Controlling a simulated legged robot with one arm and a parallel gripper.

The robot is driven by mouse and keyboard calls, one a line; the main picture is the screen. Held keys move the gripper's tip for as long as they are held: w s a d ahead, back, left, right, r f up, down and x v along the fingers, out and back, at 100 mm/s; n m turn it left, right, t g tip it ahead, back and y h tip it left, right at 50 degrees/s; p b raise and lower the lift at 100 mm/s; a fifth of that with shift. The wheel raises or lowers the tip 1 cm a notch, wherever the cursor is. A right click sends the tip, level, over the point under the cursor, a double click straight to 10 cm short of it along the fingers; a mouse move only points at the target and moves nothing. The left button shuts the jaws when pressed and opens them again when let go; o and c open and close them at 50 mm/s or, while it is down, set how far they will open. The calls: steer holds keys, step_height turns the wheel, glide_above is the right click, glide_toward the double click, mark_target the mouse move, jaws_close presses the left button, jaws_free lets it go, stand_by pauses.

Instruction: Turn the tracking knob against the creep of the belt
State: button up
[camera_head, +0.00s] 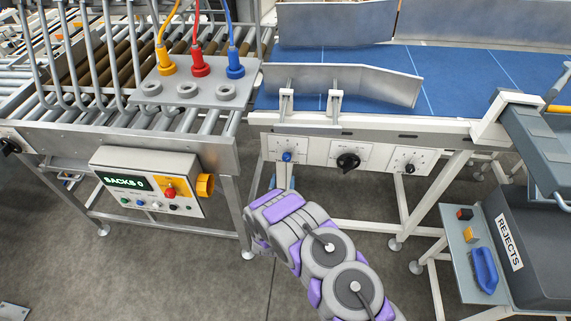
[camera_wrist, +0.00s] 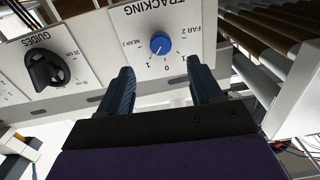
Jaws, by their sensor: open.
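The tracking knob is a small blue knob (camera_wrist: 160,43) on a white plate marked TRACKING, with a scale running from NEAR 2 through 0 to FAR 2. It also shows in the head view (camera_head: 287,156), on the leftmost plate of the conveyor frame. My gripper (camera_wrist: 158,84) is open, its two dark fingers apart and pointing at the plate. The knob lies beyond and between the fingertips, apparently not touched. In the head view my arm reaches up to just below this plate.
A black GUIDES knob (camera_head: 347,162) sits right of the tracking plate, with a smaller black knob (camera_head: 409,168) further right. A SACKS counter box (camera_head: 150,182) stands left. A REJECTS bin (camera_head: 530,235) with a side shelf is at right. Floor below the conveyor is open between legs.

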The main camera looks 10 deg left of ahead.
mark_target(286, 160)
steer(key=w, duration=0.3)
steer(key=w+b, duration=0.1)
steer(key=w, duration=0.6)
steer(key=shift+a+b, duration=0.3)
steer(key=shift+a, duration=0.1)
steer(key=c, duration=1.1)
steer(key=shift+o, duration=0.2)
